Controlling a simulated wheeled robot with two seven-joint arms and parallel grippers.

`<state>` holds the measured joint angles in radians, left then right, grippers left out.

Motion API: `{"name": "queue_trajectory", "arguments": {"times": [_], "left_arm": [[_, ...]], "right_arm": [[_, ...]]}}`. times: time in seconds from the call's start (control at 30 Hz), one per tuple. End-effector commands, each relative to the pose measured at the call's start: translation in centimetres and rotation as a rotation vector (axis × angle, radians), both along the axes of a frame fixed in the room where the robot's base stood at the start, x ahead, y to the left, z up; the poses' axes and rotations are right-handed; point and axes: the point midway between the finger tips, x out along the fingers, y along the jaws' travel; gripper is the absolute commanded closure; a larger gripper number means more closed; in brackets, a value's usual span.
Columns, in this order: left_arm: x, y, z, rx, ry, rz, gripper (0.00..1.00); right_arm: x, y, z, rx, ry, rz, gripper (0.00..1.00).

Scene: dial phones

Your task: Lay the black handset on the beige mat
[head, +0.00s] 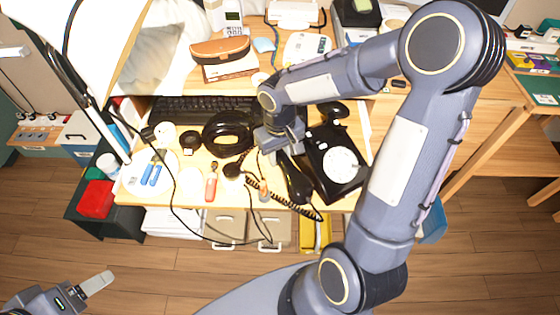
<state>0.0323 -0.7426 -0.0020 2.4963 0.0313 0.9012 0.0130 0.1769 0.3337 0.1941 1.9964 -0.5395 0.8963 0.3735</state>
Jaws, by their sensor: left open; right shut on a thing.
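The black handset (297,184) is at the front of the desk, left of the black dial phone (338,163) with its white dial. My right gripper (281,150) is shut on the handset's far end, and the arm partly hides it. I cannot tell whether the handset touches the desk. A coiled black cord (290,208) runs along the front edge. I cannot make out the beige mat apart from the light wood desk top. My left gripper (88,290) is open and empty, low at the left over the floor, partly cut off by the frame.
A black keyboard (195,109), a black ring-shaped object (228,132), a red-handled tool (211,185) and a white plate with blue items (137,183) crowd the desk (190,208). A lamp (95,115) leans in from the left. Drawers sit below the front edge.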

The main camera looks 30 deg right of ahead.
Motion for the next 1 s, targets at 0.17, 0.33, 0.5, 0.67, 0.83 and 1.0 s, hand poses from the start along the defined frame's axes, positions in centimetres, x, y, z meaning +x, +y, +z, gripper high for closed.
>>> {"name": "queue_trajectory", "arguments": {"times": [0.17, 0.33, 0.5, 0.67, 0.83, 1.0], "left_arm": [[0.0, 0.0, -0.2, 0.000, 0.000, 0.000, 0.34], [0.0, 0.0, -0.9, 0.000, 0.000, 0.000, 0.34], [0.0, 0.0, -0.8, 0.000, 0.000, 0.000, 0.34], [0.0, 0.0, -1.0, 0.000, 0.000, 0.000, 0.34], [0.0, 0.0, -1.1, 0.000, 0.000, 0.000, 0.34], [0.0, 0.0, -1.1, 0.000, 0.000, 0.000, 0.34]], "right_arm": [[0.8, -0.6, -1.2, 0.001, 0.001, -0.002, 1.00], [0.7, -0.5, -3.9, 0.000, 0.003, 0.000, 1.00], [0.8, -0.5, -4.1, 0.000, -0.002, 0.000, 1.00], [0.8, -0.5, -4.2, 0.000, -0.002, -0.001, 1.00], [0.7, -0.5, -4.4, 0.000, -0.001, -0.001, 0.61], [0.7, -0.5, -4.4, 0.000, 0.000, -0.001, 0.49]]}}
